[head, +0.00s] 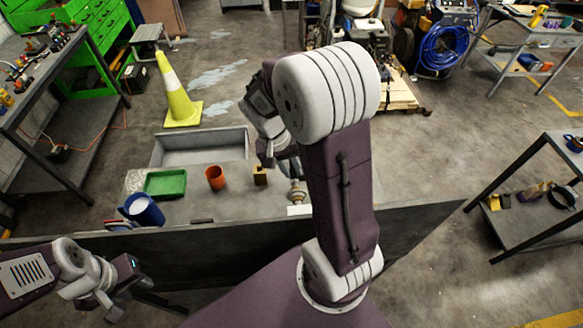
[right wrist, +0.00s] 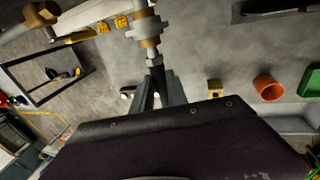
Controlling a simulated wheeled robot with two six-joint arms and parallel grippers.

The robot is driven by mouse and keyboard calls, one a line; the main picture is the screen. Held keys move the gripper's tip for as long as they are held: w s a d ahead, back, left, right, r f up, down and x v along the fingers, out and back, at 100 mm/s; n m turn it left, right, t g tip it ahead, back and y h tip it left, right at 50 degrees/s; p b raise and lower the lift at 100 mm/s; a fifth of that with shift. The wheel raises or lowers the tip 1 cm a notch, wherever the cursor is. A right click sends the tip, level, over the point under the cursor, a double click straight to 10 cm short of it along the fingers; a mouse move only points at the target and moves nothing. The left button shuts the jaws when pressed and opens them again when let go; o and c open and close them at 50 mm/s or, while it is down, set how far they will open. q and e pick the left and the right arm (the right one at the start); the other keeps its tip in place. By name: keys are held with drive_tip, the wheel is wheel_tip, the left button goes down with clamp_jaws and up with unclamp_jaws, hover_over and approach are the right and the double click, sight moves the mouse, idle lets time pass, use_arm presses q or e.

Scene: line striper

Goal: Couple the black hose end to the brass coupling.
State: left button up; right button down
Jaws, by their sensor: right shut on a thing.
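The brass coupling (right wrist: 150,44) sits below a silver flanged fitting (right wrist: 144,24) in the right wrist view. It shows small beside my right arm in the head view (head: 297,193). The black hose end (right wrist: 155,66) is in line with the coupling and appears to meet its lower face; I cannot tell whether it is seated. My right gripper (right wrist: 156,92) is shut on the hose end, just below the coupling. In the head view my arm hides most of the grip. My left gripper (head: 112,300) is at lower left, away from these parts; its jaws are unclear.
On the worktop are a green tray (head: 165,184), an orange cup (head: 215,178), a small brass-coloured block (head: 260,176), a blue container (head: 143,209) and a grey bin (head: 202,148). A larger brass fitting (right wrist: 41,14) is at upper left in the wrist view. A yellow cone (head: 181,100) stands beyond.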

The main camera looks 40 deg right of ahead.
drive_tip(key=shift+s+a, duration=0.35)
drive_tip(key=shift+s, duration=0.4)
drive_tip(key=c, duration=1.4)
unclamp_jaws()
drive_tip(key=shift+c, duration=0.2)
drive_tip(key=shift+o, duration=1)
drive_tip(key=shift+a, duration=0.1)
drive_tip(key=o, duration=0.3)
drive_tip(key=shift+o, duration=0.2)
drive_tip(key=p+v, duration=0.5)
drive_tip(key=v, duration=0.2)
drive_tip(key=shift+p, duration=0.4)
